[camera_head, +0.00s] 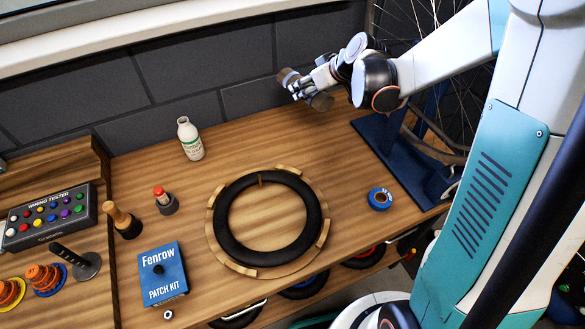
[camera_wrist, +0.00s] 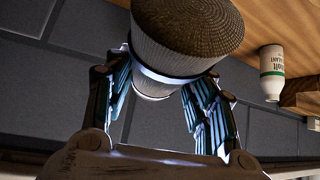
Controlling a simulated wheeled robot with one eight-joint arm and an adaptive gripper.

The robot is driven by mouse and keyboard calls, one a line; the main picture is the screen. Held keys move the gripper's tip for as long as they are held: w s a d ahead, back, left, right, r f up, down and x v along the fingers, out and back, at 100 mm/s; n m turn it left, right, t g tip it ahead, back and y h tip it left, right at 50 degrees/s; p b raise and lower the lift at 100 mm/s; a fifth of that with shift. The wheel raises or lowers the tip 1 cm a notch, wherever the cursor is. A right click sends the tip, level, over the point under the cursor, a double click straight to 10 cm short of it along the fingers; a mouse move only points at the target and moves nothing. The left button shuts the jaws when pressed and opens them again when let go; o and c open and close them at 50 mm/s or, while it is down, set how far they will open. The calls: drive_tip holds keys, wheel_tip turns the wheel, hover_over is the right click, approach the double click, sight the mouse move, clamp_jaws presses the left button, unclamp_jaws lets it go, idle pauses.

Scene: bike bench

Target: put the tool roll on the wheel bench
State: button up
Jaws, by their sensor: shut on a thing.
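The tool roll (camera_head: 321,102) looks like a short thick cylinder with brown ends, held clear above the back of the wooden wheel bench (camera_head: 355,225). My gripper (camera_head: 306,87) is shut around its middle. In the wrist view the roll (camera_wrist: 190,28) has a brown woven end and a pale ribbed body, with a finger on each side. The fingers partly hide it in the head view. The bench also shows at the upper right of the wrist view (camera_wrist: 270,20).
A white bottle (camera_head: 190,139) stands near the bench's back edge. A black tyre on a round wooden holder (camera_head: 322,190) fills the middle. A blue patch kit (camera_head: 162,275), blue tape (camera_head: 379,198) and a blue wheel stand (camera_head: 395,160) are around it. The back middle is clear.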

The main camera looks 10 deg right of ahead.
sight(301, 76)
drive_tip(key=w+r, duration=0.1)
drive_tip(key=w+r+n+y, duration=0.1)
drive_tip(key=r, duration=0.1)
drive_tip(key=shift+d, duration=0.2)
drive_tip(key=shift+g, duration=0.3)
wheel_tip(301, 76, down, 20)
drive_tip(key=b, duration=0.6)
drive_tip(key=shift+w+r, duration=0.1)
drive_tip(key=shift+r, duration=0.1)
drive_tip(key=o, duration=1.4)
drive_tip(key=shift+o, duration=0.2)
drive_tip(key=p+v, duration=0.3)
drive_tip(key=v, duration=0.9)
